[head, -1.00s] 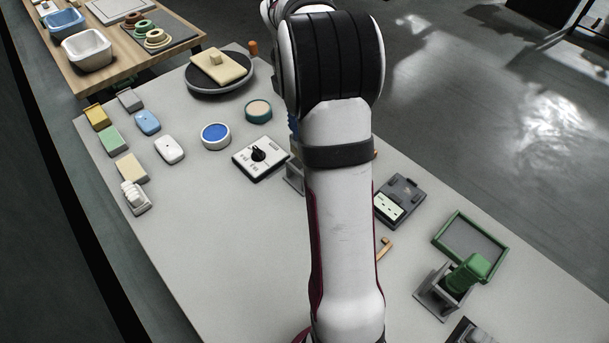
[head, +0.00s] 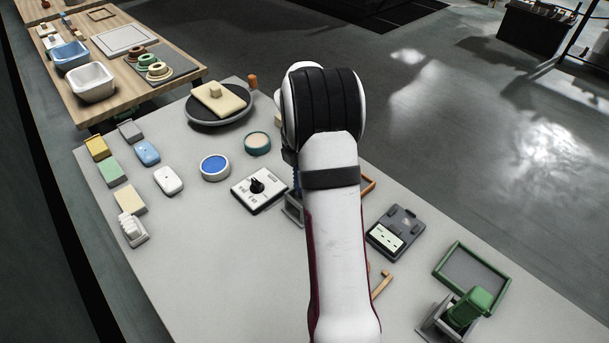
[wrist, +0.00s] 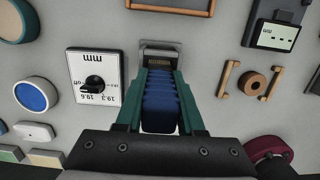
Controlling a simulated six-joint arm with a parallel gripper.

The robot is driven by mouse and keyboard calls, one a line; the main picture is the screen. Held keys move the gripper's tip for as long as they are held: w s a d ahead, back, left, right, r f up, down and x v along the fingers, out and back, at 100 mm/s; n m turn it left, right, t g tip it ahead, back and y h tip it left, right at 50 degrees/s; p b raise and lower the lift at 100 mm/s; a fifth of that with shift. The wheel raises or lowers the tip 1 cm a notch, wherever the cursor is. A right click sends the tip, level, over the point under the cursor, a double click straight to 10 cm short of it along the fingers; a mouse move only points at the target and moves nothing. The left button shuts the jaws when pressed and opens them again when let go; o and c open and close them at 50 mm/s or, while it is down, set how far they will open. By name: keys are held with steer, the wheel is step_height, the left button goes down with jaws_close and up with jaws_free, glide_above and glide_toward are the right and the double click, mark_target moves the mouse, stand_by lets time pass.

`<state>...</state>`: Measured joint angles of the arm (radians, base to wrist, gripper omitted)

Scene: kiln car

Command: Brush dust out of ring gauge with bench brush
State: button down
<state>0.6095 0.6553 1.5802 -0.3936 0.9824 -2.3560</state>
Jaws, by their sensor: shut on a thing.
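My gripper (wrist: 161,80) is shut on a ribbed blue handle, which I take to be the bench brush (wrist: 160,105). The handle lies between the two teal fingers, and its bristle end cannot be made out. A grey metal holder (wrist: 160,52) shows just beyond the fingertips; I cannot tell whether the brush touches it. The ring gauge (wrist: 255,84), a brown ring with a dark centre, lies to the right between two wooden strips. In the head view my arm hides the gripper and ring; the holder (head: 293,210) partly shows.
A dial box (head: 258,190) stands left of the holder. A grey meter (head: 396,233), a green-rimmed tray (head: 471,272) and a green-handled thing in a stand (head: 468,308) are to the right. Blocks and round pots occupy the left; the table's front middle is clear.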

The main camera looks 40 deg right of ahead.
steer(key=shift+f, duration=0.15)
steer(key=c, duration=0.5)
jaws_free()
step_height(320, 180, up, 16)
steer(key=a, duration=0.3)
steer(key=s+a+r+m+y, duration=0.1)
steer(key=s+a+m, duration=0.25)
steer(key=a, duration=0.35)
steer(key=s+a+r+m, duration=0.1)
steer(key=s+a+m, duration=0.2)
steer(key=a+m, duration=0.35)
steer(key=s+a+f+m, duration=0.2)
steer(key=s+a+m, duration=0.2)
steer(key=s+a, duration=0.1)
steer(key=s+a+f+m+y, duration=0.1)
steer(key=s+a+f+m, duration=0.1)
steer(key=s+a+m, duration=0.3)
steer(key=s+a+f+m+y, duration=0.1)
steer(key=s+a+f+m, duration=0.1)
steer(key=s+a+m, duration=0.2)
steer(key=shift+s+a+f+m, duration=0.15)
steer(key=shift+s+a, duration=0.15)
steer(key=shift+s, duration=0.5)
steer(key=shift+s+a+f+m, duration=0.15)
steer(key=shift+s+a, duration=0.15)
steer(key=shift+s, duration=0.5)
